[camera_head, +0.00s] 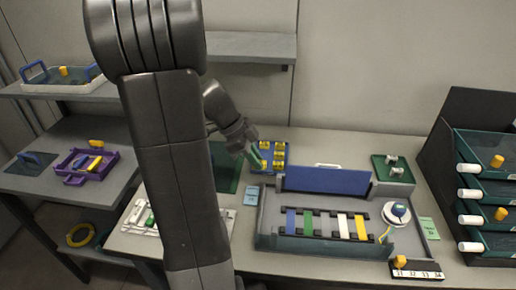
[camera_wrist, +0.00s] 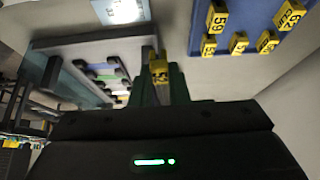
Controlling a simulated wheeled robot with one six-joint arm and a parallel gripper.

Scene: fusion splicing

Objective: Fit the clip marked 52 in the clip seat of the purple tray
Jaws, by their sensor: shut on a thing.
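My gripper (camera_head: 256,160) is over the left edge of a blue clip board (camera_head: 286,158). In the wrist view my gripper (camera_wrist: 160,82) is shut on a small yellow clip marked 52 (camera_wrist: 158,69), between its green fingers. The held clip cannot be made out in the head view. Several yellow clips stand on the blue board, which also shows in the wrist view (camera_wrist: 258,22); 59 and 62 can be read there. The purple tray (camera_head: 73,179) is on the left side table, with a yellow piece in it. Its clip seat is too small to tell.
A large grey workstation (camera_head: 262,240) with coloured strips fills the middle of the bench. A green mat (camera_head: 226,170) lies left of the blue board. A dark rack (camera_head: 448,140) stands at the right. A gap separates the bench from the left table (camera_head: 100,130).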

